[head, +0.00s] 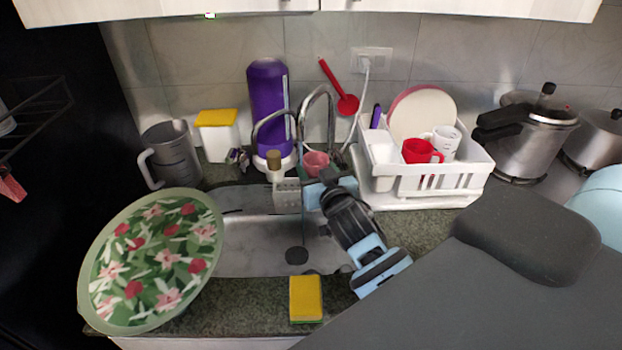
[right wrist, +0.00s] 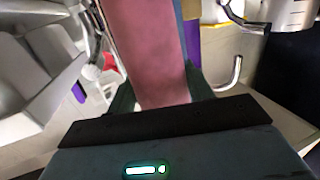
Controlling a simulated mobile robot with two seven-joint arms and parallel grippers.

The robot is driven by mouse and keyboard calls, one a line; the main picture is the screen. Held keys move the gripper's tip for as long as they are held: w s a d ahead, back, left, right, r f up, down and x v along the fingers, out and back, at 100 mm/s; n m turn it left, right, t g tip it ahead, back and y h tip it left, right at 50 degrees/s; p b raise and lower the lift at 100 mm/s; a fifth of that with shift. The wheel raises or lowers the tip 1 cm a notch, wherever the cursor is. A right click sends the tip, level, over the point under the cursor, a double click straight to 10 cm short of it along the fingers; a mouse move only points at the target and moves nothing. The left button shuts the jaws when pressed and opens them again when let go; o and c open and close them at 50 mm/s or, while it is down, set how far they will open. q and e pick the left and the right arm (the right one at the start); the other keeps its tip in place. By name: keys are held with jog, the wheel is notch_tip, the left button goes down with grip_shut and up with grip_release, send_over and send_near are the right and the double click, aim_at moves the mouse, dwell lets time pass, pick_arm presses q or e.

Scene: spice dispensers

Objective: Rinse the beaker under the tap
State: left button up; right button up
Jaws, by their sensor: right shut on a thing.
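The beaker is a small pink cup (head: 316,160) in the head view, at the back of the sink, close to the chrome tap (head: 330,112). In the right wrist view the pink beaker (right wrist: 148,55) fills the space between the fingers. My right gripper (head: 317,181) reaches in from the right over the sink and is shut on the beaker. The fingers hide part of the beaker. I cannot tell whether it is directly under the spout, and I see no clear water stream. My left gripper is not in view.
The sink (head: 262,245) has clear room in front. A floral tray (head: 150,262) leans at left beside a grey jug (head: 170,152). A yellow sponge (head: 305,298) lies on the front edge. A white dish rack (head: 440,182) stands right of the tap, a purple bottle (head: 266,100) behind it.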

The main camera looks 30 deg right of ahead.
jog(key=shift+w+a, duration=0.1)
jog(key=shift+a, duration=0.1)
dwell(0.4)
jog(key=shift+w+a, duration=0.2)
jog(key=shift+a, duration=0.1)
jog(key=s+a, duration=0.4)
jog(key=s, duration=0.3)
dwell(1.0)
dwell(1.3)
jog(key=s+a+r, duration=0.2)
jog(key=s+r, duration=0.2)
jog(key=shift+s+a, duration=0.15)
jog(key=shift+a, duration=0.15)
dwell(0.3)
dwell(0.3)
